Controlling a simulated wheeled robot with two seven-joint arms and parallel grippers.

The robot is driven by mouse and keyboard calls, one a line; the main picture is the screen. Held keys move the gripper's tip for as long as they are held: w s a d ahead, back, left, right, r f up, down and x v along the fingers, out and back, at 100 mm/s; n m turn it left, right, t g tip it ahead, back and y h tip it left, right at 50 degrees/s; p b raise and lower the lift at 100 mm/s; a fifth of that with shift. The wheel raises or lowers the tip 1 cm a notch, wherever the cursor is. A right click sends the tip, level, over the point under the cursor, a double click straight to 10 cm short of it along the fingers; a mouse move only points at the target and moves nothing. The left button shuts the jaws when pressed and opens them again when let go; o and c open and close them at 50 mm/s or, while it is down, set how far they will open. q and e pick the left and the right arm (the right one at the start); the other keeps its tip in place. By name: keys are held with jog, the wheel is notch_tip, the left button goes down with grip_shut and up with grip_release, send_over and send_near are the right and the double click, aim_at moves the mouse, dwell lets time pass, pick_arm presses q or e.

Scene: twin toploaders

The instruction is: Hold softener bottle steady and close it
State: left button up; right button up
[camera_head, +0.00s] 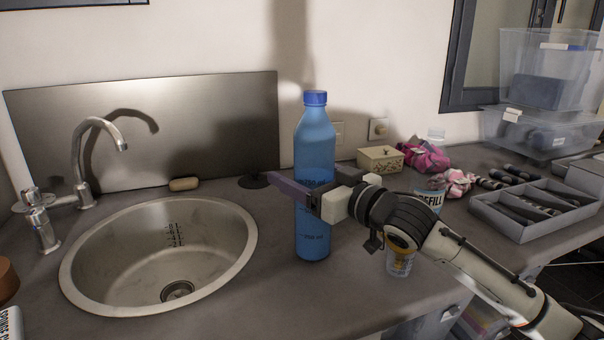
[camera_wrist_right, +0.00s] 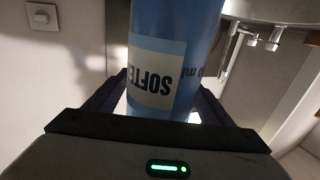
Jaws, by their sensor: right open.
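The softener bottle (camera_head: 314,150) is a tall blue bottle standing upright on the counter, right of the sink. A darker blue cap (camera_head: 315,98) sits on its top; I cannot tell how tight it is. My right gripper (camera_head: 300,188) reaches in from the right at the bottle's mid-height. Its jaws are open, with the bottle between the fingers. In the right wrist view the bottle (camera_wrist_right: 170,60) shows its white label, upside down, with part of the word "SOFTE", and a finger lies on either side. My left gripper is not in view.
A round steel sink (camera_head: 100,270) with a faucet (camera_head: 90,150) lies to the left. A clear "REFILL" container (camera_head: 400,262) stands behind my right arm. A small box (camera_head: 380,160), pink cloth (camera_head: 428,158) and grey tray (camera_head: 490,219) are to the right. Counter in front of the bottle is clear.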

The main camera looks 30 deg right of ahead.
jog(key=shift+r, duration=0.15)
jog(key=s+d+b, duration=0.1)
jog(key=s, duration=1.1)
jog(key=shift+d, duration=0.4)
jog(key=shift+w+r, duration=0.1)
